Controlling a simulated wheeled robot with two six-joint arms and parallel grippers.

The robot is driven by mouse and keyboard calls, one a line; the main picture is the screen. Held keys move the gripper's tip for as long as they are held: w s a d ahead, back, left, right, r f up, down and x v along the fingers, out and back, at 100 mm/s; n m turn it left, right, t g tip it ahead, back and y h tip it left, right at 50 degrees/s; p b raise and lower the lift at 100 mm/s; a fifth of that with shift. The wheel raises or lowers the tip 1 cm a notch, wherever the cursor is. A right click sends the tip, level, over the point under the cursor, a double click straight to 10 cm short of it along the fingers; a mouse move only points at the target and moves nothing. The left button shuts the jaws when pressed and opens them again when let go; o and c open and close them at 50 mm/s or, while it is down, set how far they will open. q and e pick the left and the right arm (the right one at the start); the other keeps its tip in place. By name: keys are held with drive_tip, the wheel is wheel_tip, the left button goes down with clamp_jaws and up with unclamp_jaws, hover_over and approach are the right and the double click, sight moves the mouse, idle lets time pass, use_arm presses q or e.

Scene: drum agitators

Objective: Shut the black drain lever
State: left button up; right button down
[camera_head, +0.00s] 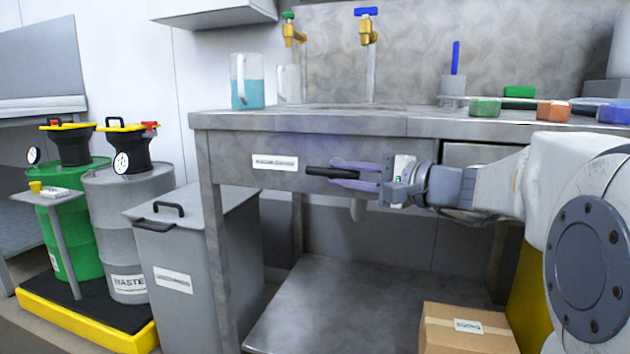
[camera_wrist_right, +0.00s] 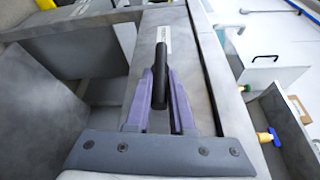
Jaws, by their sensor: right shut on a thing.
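The black drain lever (camera_head: 318,171) sticks out from the front apron of the grey metal sink bench, just right of a white label. My right gripper (camera_head: 345,175) comes in from the right, and its purple fingers are shut on the lever. In the right wrist view the black lever (camera_wrist_right: 160,75) lies between the two fingers of the gripper (camera_wrist_right: 160,85), its rounded end reaching past their tips. The lever lies about level along the apron in the head view. Its mount is hidden. My left gripper is not in view.
The bench top (camera_head: 350,122) carries a beaker of blue liquid (camera_head: 247,82) and several coloured items at right. A lower shelf (camera_head: 330,310) and a cardboard box (camera_head: 468,330) are below. A grey bin (camera_head: 195,255) and drums (camera_head: 120,225) stand at left.

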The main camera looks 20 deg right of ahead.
drive_tip(key=c, duration=0.8)
unclamp_jaws()
drive_tip(key=p+v, duration=0.3)
drive_tip(key=v, duration=0.7)
drive_tip(key=shift+s+p, duration=0.2)
drive_tip(key=shift+p, duration=0.1)
